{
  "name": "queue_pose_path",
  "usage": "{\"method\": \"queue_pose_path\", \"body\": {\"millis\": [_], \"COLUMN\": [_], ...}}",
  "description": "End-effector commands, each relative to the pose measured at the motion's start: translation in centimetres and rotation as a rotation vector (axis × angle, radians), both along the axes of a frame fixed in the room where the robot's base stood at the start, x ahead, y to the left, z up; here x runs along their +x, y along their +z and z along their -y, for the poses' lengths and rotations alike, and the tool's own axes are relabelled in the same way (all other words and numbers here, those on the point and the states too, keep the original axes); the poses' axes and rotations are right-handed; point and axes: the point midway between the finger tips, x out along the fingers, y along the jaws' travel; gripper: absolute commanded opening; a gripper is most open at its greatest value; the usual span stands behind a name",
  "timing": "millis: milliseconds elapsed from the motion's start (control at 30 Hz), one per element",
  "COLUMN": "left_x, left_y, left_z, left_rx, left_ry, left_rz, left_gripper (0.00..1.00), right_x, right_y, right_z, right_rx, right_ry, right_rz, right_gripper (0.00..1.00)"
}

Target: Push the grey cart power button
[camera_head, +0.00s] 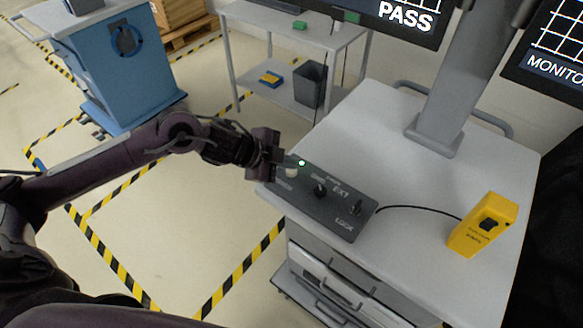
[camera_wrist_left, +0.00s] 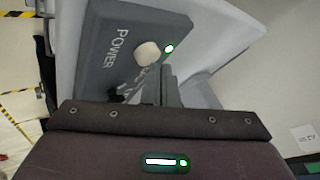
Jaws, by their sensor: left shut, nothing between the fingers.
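The grey cart (camera_head: 400,125) carries a dark grey control box (camera_head: 335,205) on the near left part of its top. The power button is a cream round knob (camera_head: 291,172) at the box's left end, next to a lit green light (camera_head: 302,162). In the left wrist view the button (camera_wrist_left: 147,53) shows beside the word POWER, with the green light (camera_wrist_left: 169,48) to its right. My left gripper (camera_head: 284,162) is shut and empty, with its fingertips very close to the button; I cannot tell if they touch. Its fingers (camera_wrist_left: 164,80) partly hide the box.
A yellow handheld box (camera_head: 483,225) is cabled to the control box. A monitor post (camera_head: 455,85) rises from the cart's back. A blue cart (camera_head: 125,65) and a grey shelf table (camera_head: 300,35) stand beyond. Open floor with striped tape lies left.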

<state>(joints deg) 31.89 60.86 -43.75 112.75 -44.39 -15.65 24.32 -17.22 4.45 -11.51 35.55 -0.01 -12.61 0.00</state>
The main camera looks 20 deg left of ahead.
Motion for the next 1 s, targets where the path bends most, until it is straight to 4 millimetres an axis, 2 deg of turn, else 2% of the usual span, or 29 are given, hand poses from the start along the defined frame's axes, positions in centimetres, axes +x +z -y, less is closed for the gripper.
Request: {"method": "queue_pose_path", "body": {"millis": [1000], "left_x": [-0.03], "left_y": [-0.95], "left_z": [-0.01], "left_rx": [0.001], "left_ry": [0.000], "left_rz": [-0.001], "left_gripper": [0.00], "right_x": [0.02], "right_y": [-0.39], "right_z": [0.30], "right_rx": [-0.004], "right_ry": [0.000], "right_rz": [0.000], "right_gripper": [0.00]}}
